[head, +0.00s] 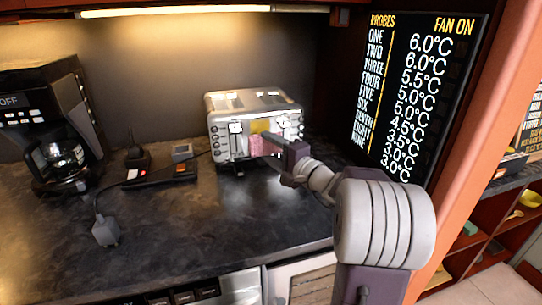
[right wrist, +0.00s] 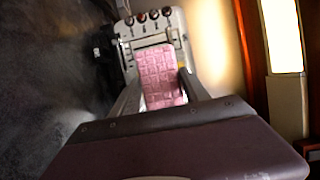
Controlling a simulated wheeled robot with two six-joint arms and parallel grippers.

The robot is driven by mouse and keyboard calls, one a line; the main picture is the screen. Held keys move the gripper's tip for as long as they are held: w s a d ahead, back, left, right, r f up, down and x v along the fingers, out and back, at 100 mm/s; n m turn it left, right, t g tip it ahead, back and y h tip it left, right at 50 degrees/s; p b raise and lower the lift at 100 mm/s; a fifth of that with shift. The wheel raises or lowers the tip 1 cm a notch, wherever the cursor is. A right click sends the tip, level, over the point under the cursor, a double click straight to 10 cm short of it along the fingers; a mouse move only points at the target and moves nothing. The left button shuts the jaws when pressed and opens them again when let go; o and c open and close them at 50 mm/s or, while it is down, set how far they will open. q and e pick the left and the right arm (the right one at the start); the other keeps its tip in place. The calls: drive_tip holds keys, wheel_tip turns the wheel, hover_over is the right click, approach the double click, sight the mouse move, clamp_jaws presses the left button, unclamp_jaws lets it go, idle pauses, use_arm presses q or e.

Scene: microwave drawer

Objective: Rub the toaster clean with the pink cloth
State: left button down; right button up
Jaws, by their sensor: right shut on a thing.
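The toaster (head: 226,143) is a silver box with dark knobs on its front, standing on the dark counter against the back wall. It also shows at the top of the right wrist view (right wrist: 150,22). The pink cloth (head: 256,146) is at the toaster's front; in the right wrist view the cloth (right wrist: 160,78) has a woven pattern. My right gripper (head: 272,146) is shut on the cloth and holds it up close to the toaster's front face. I cannot tell whether the cloth touches it. A yellowish patch (head: 260,126) shows on the toaster's front. My left gripper is not in view.
A black coffee maker (head: 45,125) stands at the left. A dark power strip (head: 160,173) and a grey plug (head: 106,231) on a cord lie on the counter (head: 190,235). A display panel (head: 415,90) hangs at the right. The counter's front middle is clear.

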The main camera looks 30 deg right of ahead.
drive_tip(key=w, duration=0.1)
drive_tip(key=w+b, duration=0.1)
drive_tip(key=w, duration=0.1)
drive_tip(key=shift+d+f, duration=0.15)
drive_tip(key=shift+d, duration=0.2)
drive_tip(key=shift+w+d, duration=0.15)
drive_tip(key=shift+w, duration=0.4)
drive_tip(key=shift+w+d, duration=0.15)
drive_tip(key=shift+w, duration=0.45)
drive_tip(key=shift+s+b, duration=0.15)
drive_tip(key=shift+b, duration=0.5)
